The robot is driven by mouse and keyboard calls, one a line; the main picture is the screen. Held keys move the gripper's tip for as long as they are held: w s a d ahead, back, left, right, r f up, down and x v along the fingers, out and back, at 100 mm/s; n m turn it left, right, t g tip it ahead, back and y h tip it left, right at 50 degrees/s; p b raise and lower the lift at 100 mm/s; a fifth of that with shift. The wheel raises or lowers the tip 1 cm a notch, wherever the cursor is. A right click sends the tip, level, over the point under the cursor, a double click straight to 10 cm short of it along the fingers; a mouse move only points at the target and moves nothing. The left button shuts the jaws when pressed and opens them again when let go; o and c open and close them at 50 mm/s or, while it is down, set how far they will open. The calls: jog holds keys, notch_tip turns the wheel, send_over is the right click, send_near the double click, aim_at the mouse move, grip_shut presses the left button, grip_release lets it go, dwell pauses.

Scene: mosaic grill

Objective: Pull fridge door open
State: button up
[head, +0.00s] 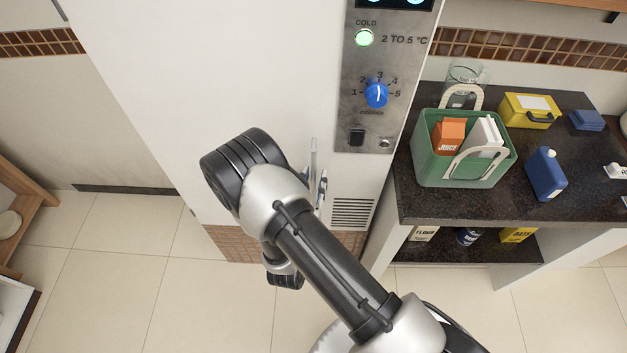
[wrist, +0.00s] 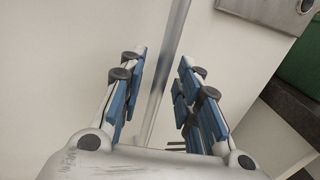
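The white fridge door (head: 220,80) fills the middle of the head view and appears closed. Its vertical metal handle (head: 314,158) shows just above my gripper (head: 321,187), which is largely hidden behind my arm. In the wrist view the handle (wrist: 173,45) runs slightly tilted down between the two blue-padded fingers of my gripper (wrist: 163,65). The fingers are apart, with visible gaps on both sides of the bar. I cannot tell whether the bar is fully at fingertip depth. The handle's lower end is hidden in the head view.
A control panel (head: 384,125) with a blue knob sits right of the handle. Further right, a dark counter (head: 420,203) carries a green basket (head: 430,165), a blue jug (head: 546,176) and a yellow box (head: 528,110). A wooden shelf (head: 30,205) stands far left. Tiled floor between is clear.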

jog(key=shift+w, duration=0.2)
grip_shut()
dwell(0.3)
dwell(0.4)
